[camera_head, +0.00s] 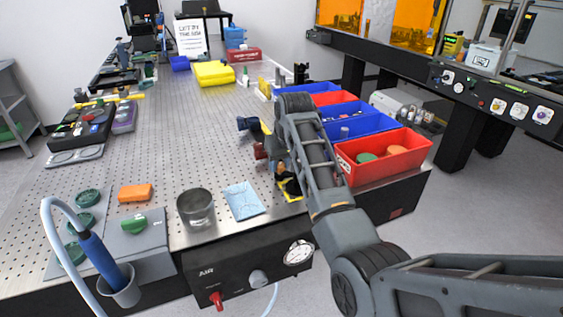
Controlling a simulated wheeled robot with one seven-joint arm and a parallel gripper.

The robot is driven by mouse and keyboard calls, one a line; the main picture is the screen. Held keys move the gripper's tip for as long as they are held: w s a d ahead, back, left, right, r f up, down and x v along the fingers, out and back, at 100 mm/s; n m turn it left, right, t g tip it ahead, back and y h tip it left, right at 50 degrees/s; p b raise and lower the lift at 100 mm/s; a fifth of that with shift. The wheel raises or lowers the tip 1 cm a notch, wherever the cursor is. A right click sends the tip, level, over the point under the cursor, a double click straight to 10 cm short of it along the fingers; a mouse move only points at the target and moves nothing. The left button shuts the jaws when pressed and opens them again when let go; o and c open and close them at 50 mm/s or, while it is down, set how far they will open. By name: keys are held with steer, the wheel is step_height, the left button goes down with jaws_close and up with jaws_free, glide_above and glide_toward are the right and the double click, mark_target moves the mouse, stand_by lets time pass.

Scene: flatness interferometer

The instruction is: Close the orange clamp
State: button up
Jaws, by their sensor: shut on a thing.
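My gripper (287,182) is at the front right of the perforated metal table, low over its surface. It is shut on what looks like the orange clamp (281,168), of which only a small orange-brown part shows. My own arm hides most of the clamp and the fingers, so I cannot tell the position of the clamp's lever. A yellow-edged piece (292,195) lies just under the gripper.
Red and blue bins (385,178) stand close to the right of my arm. A dark round cup (196,207), a blue cloth (243,200) and an orange block (135,192) lie to the left. An air panel (245,275) hangs at the front edge. The table's middle is clear.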

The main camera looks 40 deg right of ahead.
steer(key=m, duration=0.2)
steer(key=m+h, duration=0.1)
steer(key=m, duration=0.1)
steer(key=shift+w+a+m+g+h, duration=0.1)
steer(key=shift+a+m+g+h, duration=0.1)
steer(key=shift+m+g+h, duration=0.15)
steer(key=shift+w+a+m+g+h, duration=0.1)
steer(key=shift+m+g+h, duration=0.4)
steer(key=shift+m, duration=1.35)
steer(key=o, duration=1)
steer(key=shift+o, duration=0.2)
steer(key=b+v, duration=0.1)
steer(key=v, duration=0.6)
steer(key=shift+r, duration=0.4)
